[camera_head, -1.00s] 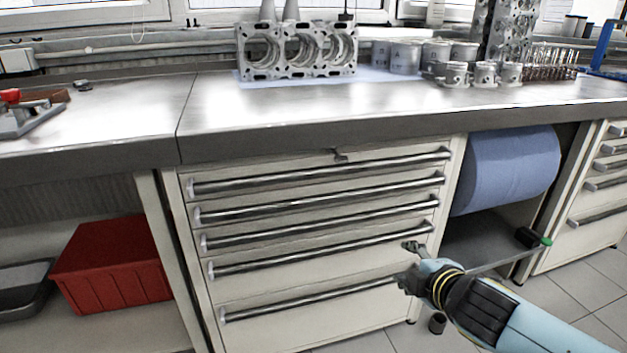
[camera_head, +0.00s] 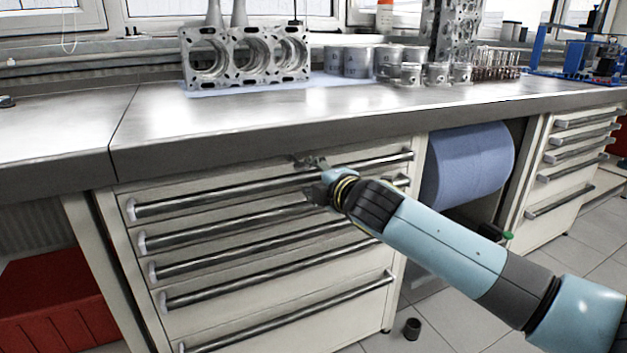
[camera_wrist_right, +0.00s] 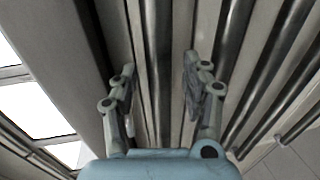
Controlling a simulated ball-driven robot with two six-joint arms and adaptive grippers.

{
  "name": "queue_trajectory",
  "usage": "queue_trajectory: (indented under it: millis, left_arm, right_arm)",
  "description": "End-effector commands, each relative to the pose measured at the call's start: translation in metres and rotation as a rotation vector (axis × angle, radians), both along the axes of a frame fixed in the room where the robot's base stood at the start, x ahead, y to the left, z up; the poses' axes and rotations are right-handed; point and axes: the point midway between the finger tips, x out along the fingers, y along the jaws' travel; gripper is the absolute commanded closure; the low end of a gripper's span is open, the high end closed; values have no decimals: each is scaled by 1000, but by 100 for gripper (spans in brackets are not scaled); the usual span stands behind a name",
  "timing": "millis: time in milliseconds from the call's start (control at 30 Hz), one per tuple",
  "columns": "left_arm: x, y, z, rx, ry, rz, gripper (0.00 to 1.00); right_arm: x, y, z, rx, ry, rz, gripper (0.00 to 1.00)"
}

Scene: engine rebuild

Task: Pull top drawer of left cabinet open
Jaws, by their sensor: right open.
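The left cabinet (camera_head: 125,255) is a cream drawer unit under the metal workbench, with several long bar handles. Its top drawer appears closed, and the top drawer's handle (camera_head: 215,196) runs across just below the bench edge. My right gripper (camera_head: 304,178) is at this handle, right of its middle, and hides part of it. In the right wrist view, my open right gripper (camera_wrist_right: 159,80) has one finger on each side of the top handle (camera_wrist_right: 158,60); contact cannot be told. My left gripper is not in view.
The workbench (camera_head: 300,115) overhangs the drawers closely above my right gripper. An engine block (camera_head: 245,55) and several pistons stand on it. A blue paper roll (camera_head: 468,165) sits right of the cabinet, a red bin (camera_head: 55,305) at left. A small black cup (camera_head: 412,328) stands on the floor.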

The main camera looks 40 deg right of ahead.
Motion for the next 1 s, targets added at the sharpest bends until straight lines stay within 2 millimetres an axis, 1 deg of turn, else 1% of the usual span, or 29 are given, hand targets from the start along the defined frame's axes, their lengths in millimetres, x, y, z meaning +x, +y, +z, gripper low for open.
queue_trajectory:
  millis: [133,333,367,700,1000]
  left_arm:
    - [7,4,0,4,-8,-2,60]
    - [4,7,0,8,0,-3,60]
    - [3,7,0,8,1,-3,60]
    - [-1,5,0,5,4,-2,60]
    - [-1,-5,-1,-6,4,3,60]
  right_arm:
    - [6,-1,-1,1,0,0,53]
    - [6,-1,-1,1,0,0,53]
    - [6,-1,-1,1,0,0,55]
    - [5,-1,-1,1,0,0,100]
    - [5,-1,-1,1,1,0,100]
